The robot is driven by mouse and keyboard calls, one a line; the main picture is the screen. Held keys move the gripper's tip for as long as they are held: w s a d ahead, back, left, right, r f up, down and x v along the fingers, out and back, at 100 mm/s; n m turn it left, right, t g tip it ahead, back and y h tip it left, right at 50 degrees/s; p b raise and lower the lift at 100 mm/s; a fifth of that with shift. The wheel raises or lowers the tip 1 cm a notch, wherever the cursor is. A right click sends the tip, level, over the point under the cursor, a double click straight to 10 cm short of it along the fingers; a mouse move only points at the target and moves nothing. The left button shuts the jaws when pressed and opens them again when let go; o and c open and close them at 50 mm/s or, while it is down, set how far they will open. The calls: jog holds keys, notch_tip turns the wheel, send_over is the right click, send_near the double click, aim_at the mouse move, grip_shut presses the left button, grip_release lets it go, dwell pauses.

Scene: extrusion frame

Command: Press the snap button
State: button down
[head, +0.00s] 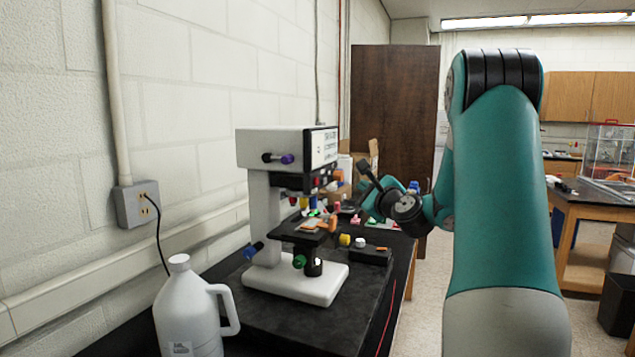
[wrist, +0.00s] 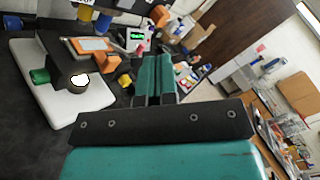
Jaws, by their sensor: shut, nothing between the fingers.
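A white microscope (head: 262,200) stands on the black bench, its screen facing right; its lower part shows at the left of the wrist view (wrist: 35,75). A small black box (head: 372,256) sits right of its base, with a yellow knob (head: 345,239) and a white round piece (head: 360,242) beside or on it. I cannot read any label, so I cannot tell which part is the snap button. My gripper (head: 367,178) is raised to the right of the microscope, apart from it. Its teal fingers (wrist: 157,66) are shut and empty in the wrist view.
A white jug (head: 188,310) stands at the near left of the bench. Small coloured items and a device with a green display (wrist: 135,39) lie behind the microscope's stage. A wall is close on the left. The near right bench top (head: 350,305) is clear.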

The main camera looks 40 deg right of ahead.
aim_at(316, 181)
jog(key=w+a+p, duration=0.3)
jog(key=w+p, duration=0.3)
jog(key=w, duration=0.2)
jog(key=shift+a, duration=0.15)
jog(key=shift+r+p, duration=0.1)
jog(key=shift+p, duration=0.3)
dwell(1.6)
jog(key=shift+w+a+p, duration=0.2)
jog(key=shift+w+p, duration=0.1)
jog(key=shift+w, duration=0.05)
jog(key=shift+w+a+p, duration=0.1)
jog(key=shift+w+p, duration=0.3)
jog(key=shift+p, duration=0.05)
dwell(0.7)
jog(key=shift+s, duration=0.15)
jog(key=shift+s+d+b, duration=0.25)
jog(key=shift+s+b, duration=0.4)
jog(key=shift+b, duration=0.25)
